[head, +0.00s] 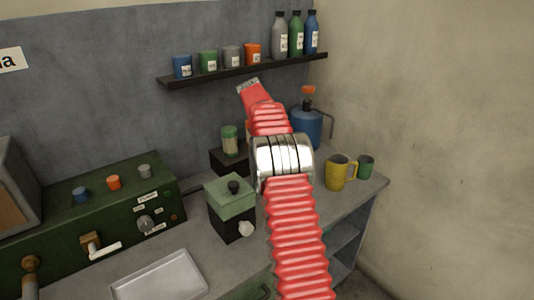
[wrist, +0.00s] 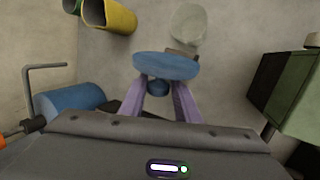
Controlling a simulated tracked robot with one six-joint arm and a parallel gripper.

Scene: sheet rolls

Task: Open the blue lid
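In the wrist view the blue lid (wrist: 166,66) is a flat round disc with a blue knob (wrist: 158,87) on the side facing me. My gripper (wrist: 161,90) has its two purple fingers closed around this knob. A pale, rounded vessel (wrist: 188,24) shows just beyond the lid. The lid covers its near part, so I cannot tell whether they touch. In the head view my red arm hides the lid and my gripper.
A yellow mug (head: 336,172) and a green mug (head: 366,167) stand at the counter's right end. A blue kettle (head: 306,128) is behind my arm, and a green-topped grinder (head: 231,205) stands left of it. A metal tray (head: 158,282) lies at the front. A shelf (head: 245,69) holds cups and bottles.

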